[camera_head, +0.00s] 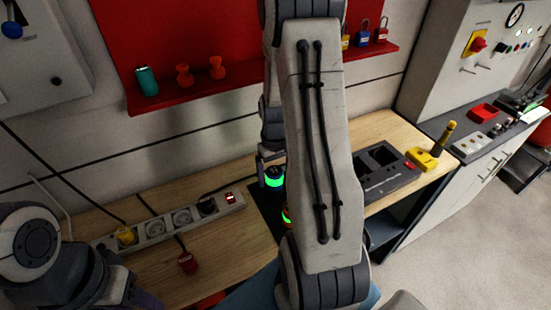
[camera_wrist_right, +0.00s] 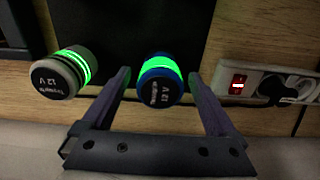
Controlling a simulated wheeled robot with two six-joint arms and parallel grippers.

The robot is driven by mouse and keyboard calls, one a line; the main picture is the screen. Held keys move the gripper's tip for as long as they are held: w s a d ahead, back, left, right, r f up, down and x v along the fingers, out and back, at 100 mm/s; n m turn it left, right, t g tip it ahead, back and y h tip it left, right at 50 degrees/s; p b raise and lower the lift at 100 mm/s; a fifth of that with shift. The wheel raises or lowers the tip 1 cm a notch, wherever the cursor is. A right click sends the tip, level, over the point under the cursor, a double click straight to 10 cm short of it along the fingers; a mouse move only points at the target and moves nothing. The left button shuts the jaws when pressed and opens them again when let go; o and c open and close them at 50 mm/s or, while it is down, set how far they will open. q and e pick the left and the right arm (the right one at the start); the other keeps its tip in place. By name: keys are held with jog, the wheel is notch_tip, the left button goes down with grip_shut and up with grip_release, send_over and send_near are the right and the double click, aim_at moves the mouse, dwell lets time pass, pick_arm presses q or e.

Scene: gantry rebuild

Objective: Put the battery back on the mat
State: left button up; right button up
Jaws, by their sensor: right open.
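A blue-bodied battery (camera_wrist_right: 161,88) with a lit green ring and "12 V" on its end sits between the fingers of my right gripper (camera_wrist_right: 159,78), which is open. Gaps show on both sides of it. In the head view the gripper (camera_head: 270,158) is over this battery (camera_head: 274,181), partly hidden by my arm. A second, grey battery (camera_wrist_right: 58,78) with a green ring is to the left in the wrist view; only part of it (camera_head: 287,216) shows in the head view. Both are at the black mat (camera_wrist_right: 130,28); it also shows in the head view (camera_head: 262,212), mostly hidden. My left gripper is not visible.
A power strip (camera_head: 155,228) with plugs and a red switch lies left of the mat. A dark grey tray (camera_head: 395,180) and a yellow joystick box (camera_head: 425,160) are to the right. The red shelf (camera_head: 200,93) above holds a teal cylinder (camera_head: 147,82) and orange pieces.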

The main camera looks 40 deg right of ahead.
notch_tip(320, 180, up, 10)
jog(key=shift+r+b, duration=0.1)
jog(key=shift+b, duration=0.55)
jog(key=s+a+r+n, duration=0.1)
jog(key=a+n, duration=0.1)
jog(key=a, duration=0.7)
jog(key=s+a+r+n, duration=0.1)
jog(key=a+r+n, duration=0.1)
jog(key=a, duration=0.8)
jog(key=s+a+n+y, duration=0.1)
jog(key=s+a+n, duration=0.4)
jog(key=s+a, duration=0.6)
jog(key=shift+s+a+n, duration=0.35)
jog(key=shift+s+n, duration=0.05)
jog(key=shift+s, duration=1.25)
jog(key=shift+r, duration=0.1)
